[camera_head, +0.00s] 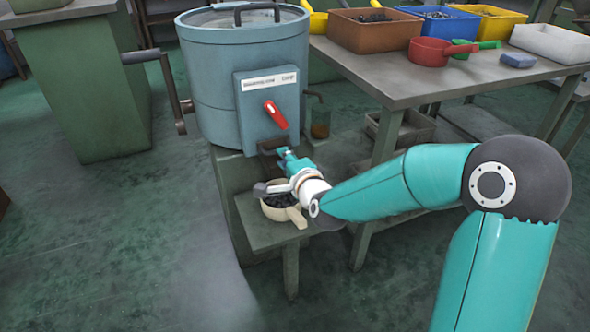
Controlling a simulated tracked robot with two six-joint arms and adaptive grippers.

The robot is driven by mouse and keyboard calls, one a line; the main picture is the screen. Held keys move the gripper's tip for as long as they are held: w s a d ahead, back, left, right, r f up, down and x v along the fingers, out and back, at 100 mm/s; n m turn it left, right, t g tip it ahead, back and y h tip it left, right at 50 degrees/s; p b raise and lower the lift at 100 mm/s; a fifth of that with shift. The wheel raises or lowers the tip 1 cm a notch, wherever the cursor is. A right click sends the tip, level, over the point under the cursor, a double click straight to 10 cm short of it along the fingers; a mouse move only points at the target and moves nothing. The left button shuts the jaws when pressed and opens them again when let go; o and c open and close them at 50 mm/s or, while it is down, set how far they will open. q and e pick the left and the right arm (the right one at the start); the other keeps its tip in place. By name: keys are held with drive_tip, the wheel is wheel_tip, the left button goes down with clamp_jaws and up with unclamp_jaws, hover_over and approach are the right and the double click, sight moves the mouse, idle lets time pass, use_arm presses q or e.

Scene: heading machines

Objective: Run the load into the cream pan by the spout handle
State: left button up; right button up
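The cream pan (297,217) sits on a low grey-green stand below the drum machine's spout (270,146). Dark small pieces (276,204) lie in the pan. A red handle (276,115) sticks out, tilted, from the panel above the spout. My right gripper (276,172) is just in front of the spout and over the pan's back rim, below the red handle and apart from it. Its fingers are small and partly overlap the spout and pan, so its opening and any contact with the spout are unclear. My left gripper is out of view.
The blue-grey drum (222,70) has a crank (168,85) on its left. A bench (400,88) at right carries bins, a red scoop (432,52), a green scoop (486,46) and a blue block (517,60). A green cabinet (85,90) stands left. The front-left floor is clear.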

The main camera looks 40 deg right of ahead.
drive_tip(key=v, duration=0.6)
drive_tip(key=shift+s, duration=0.2)
drive_tip(key=shift+a+f, duration=0.1)
drive_tip(key=s+a+f+n+g+y, duration=0.1)
drive_tip(key=a+f+n+g+y, duration=0.2)
drive_tip(key=f, duration=0.5)
drive_tip(key=s+a+f+n+g+p, duration=0.1)
drive_tip(key=s+a+f+n+g, duration=0.1)
drive_tip(key=a+f+n, duration=0.45)
drive_tip(key=s+a+f+g+y, duration=0.1)
drive_tip(key=a+f+g+y, duration=0.1)
drive_tip(key=f, duration=0.7)
drive_tip(key=s+a+f+n+g+y, duration=0.1)
drive_tip(key=s+a+f+n+g, duration=0.35)
drive_tip(key=s+f, duration=0.3)
drive_tip(key=s+a+f+n+g+y, duration=0.1)
drive_tip(key=s+a+f+n+g, duration=0.25)
drive_tip(key=s+a+f, duration=0.35)
wheel_tip(320, 180, up, 39)
drive_tip(key=s+d+n+p, duration=0.1)
drive_tip(key=s+d+p, duration=0.1)
drive_tip(key=p, duration=3.7)
drive_tip(key=shift+s+t, duration=0.15)
drive_tip(key=shift+t, duration=0.15)
drive_tip(key=shift+f, duration=0.15)
